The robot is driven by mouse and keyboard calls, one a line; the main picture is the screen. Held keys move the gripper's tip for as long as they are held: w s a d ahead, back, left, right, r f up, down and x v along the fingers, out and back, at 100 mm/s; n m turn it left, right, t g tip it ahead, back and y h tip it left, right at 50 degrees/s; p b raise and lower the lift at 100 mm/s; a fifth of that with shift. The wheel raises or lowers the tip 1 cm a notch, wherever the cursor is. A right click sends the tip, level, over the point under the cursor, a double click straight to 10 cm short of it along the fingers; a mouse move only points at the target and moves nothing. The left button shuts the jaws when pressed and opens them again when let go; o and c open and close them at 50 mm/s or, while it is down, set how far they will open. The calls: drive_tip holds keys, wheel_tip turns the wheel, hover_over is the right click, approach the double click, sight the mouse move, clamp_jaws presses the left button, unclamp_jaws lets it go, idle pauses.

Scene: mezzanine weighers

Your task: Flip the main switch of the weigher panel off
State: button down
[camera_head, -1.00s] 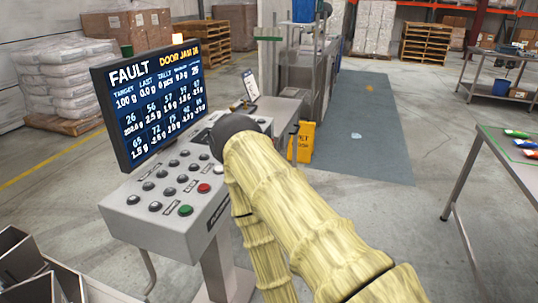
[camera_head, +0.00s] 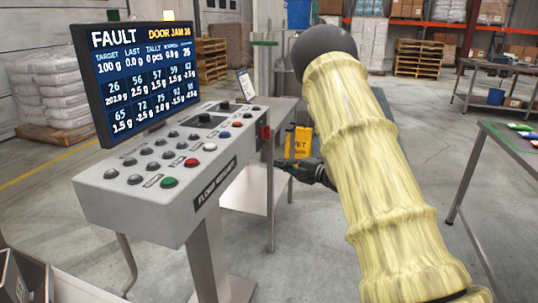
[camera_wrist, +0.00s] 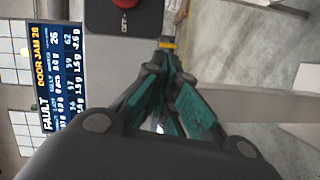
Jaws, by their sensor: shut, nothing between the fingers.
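The weigher panel is a grey sloped console (camera_head: 140,205) with rows of buttons on top. A red switch (camera_head: 265,132) is on its right end face, edge-on, so its position is not readable. In the wrist view a dark plate (camera_wrist: 105,22) carries a red knob (camera_wrist: 125,2), cut off by the top edge. My gripper (camera_head: 279,162) is below and to the right of the red switch, apart from it. In the wrist view its teal-padded fingers (camera_wrist: 165,48) are shut and empty, their tips beside the plate's lower right corner.
A screen (camera_head: 140,75) reading FAULT and DOOR JAM stands on the console. A steel table (camera_head: 490,165) is at right. The floor between is open.

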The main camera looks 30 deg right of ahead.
sight(266, 132)
drive_tip(key=r+n, duration=0.1)
drive_tip(key=d+r+n, duration=0.1)
drive_tip(key=r, duration=0.1)
drive_tip(key=d+r+n+y, duration=0.1)
drive_tip(key=shift+s+d+r+b, duration=0.1)
drive_tip(key=shift+d+r+b, duration=0.05)
drive_tip(key=shift+d+b, duration=0.15)
drive_tip(key=x, duration=1)
drive_tip(key=shift+a, duration=0.2)
drive_tip(key=shift+w+d, duration=0.8)
drive_tip(key=shift+d, duration=0.15)
drive_tip(key=shift+w+d, duration=0.5)
drive_tip(key=shift+d, duration=0.05)
drive_tip(key=shift+a+y+b, duration=0.1)
drive_tip(key=shift+y+b, duration=0.2)
drive_tip(key=shift+b, duration=0.2)
